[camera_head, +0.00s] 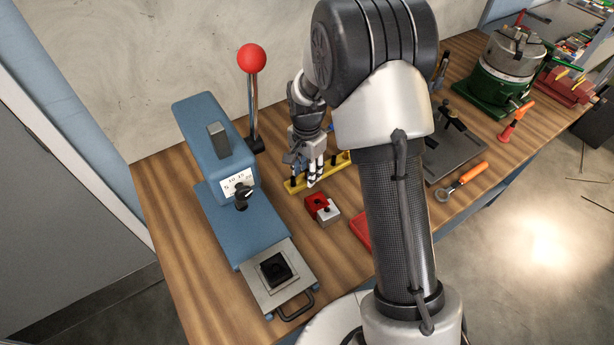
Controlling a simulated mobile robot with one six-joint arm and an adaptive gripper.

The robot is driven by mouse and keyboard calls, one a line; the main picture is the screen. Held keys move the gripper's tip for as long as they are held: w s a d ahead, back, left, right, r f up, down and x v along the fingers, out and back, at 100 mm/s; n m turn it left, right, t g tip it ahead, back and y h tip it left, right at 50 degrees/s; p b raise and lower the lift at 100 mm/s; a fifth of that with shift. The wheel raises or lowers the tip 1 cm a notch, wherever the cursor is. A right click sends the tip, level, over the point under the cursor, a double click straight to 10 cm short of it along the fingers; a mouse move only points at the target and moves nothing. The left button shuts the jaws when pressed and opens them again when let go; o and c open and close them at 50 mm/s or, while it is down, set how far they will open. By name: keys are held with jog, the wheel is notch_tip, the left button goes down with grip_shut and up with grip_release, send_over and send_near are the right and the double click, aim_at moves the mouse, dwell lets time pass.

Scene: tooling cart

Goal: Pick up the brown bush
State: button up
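I cannot make out a brown bush in the head view; it may be hidden behind my gripper or arm. My gripper (313,182) points down over a yellow rack (295,186) on the wooden bench, with its fingertips close to or in front of the rack. The fingers are too small to tell whether they are open or hold anything. My arm covers the right part of the rack.
A blue press (240,222) with a red-knobbed lever (252,58) stands left of my gripper. A red and grey block (322,208) lies just in front of the rack. A red tray (361,230) is partly behind my arm. An orange-handled tool (467,180) lies right.

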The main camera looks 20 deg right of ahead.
jog(key=shift+c, duration=0.6)
grip_shut()
jog(key=shift+r, duration=0.2)
